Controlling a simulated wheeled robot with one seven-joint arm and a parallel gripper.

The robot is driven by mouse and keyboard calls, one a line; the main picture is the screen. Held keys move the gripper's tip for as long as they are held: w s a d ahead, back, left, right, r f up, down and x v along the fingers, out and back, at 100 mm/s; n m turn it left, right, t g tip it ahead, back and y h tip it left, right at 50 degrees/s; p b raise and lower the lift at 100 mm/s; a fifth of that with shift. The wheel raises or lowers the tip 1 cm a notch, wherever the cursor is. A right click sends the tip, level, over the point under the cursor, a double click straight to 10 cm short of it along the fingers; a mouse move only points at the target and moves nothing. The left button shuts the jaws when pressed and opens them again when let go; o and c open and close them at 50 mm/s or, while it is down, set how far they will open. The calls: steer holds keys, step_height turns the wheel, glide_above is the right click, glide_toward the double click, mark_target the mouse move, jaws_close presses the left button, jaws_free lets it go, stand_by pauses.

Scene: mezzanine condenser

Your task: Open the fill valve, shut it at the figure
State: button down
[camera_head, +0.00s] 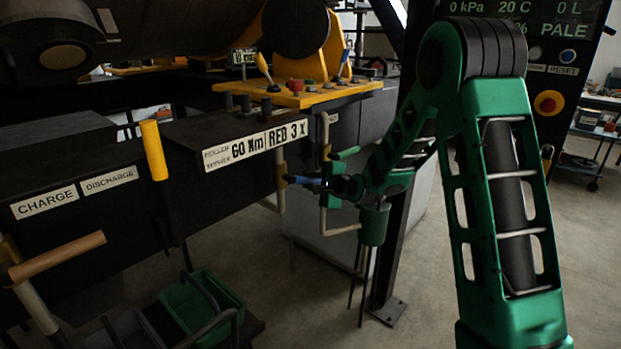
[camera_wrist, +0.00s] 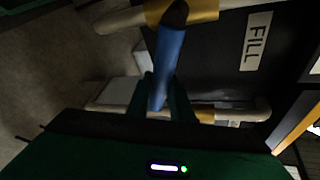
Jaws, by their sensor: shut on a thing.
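The blue valve lever (camera_head: 302,180) sticks out by the pale pipes under the front edge of the bench. In the wrist view the blue lever (camera_wrist: 169,58) runs between my fingers, near a FILL label (camera_wrist: 256,42). My gripper (camera_head: 322,184) is shut on this lever; its fingers also show in the wrist view (camera_wrist: 161,92). The display (camera_head: 525,18) at the upper right reads 0 kPa, 20 C and 0 L, with PALE below and a partly hidden percent figure. My arm hides part of the display.
A green lever (camera_head: 345,153) sits just above and right of the blue one. A dark post (camera_head: 392,260) stands close behind my gripper. A yellow handle (camera_head: 153,150) rises by the CHARGE and DISCHARGE labels (camera_head: 75,193). Open floor lies at right.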

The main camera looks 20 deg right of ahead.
steer(key=shift+s+a+f+m+g+y, duration=0.1)
steer(key=shift+f+m+g+y, duration=0.05)
steer(key=shift+f+m, duration=0.25)
steer(key=shift+s+a+f+m+g+y, duration=0.1)
steer(key=shift+f+m+g+y, duration=0.05)
steer(key=shift+f+m, duration=0.2)
steer(key=s+a+f+m+g+y, duration=0.3)
steer(key=a+f+m+y, duration=0.1)
steer(key=a+m, duration=0.1)
steer(key=shift+s+a+m, duration=0.2)
steer(key=shift+s+m, duration=0.15)
steer(key=shift+m, duration=0.4)
steer(key=shift+a, duration=0.1)
steer(key=c, duration=1.6)
jaws_free()
steer(key=shift+o, duration=0.2)
steer(key=shift+s, duration=0.1)
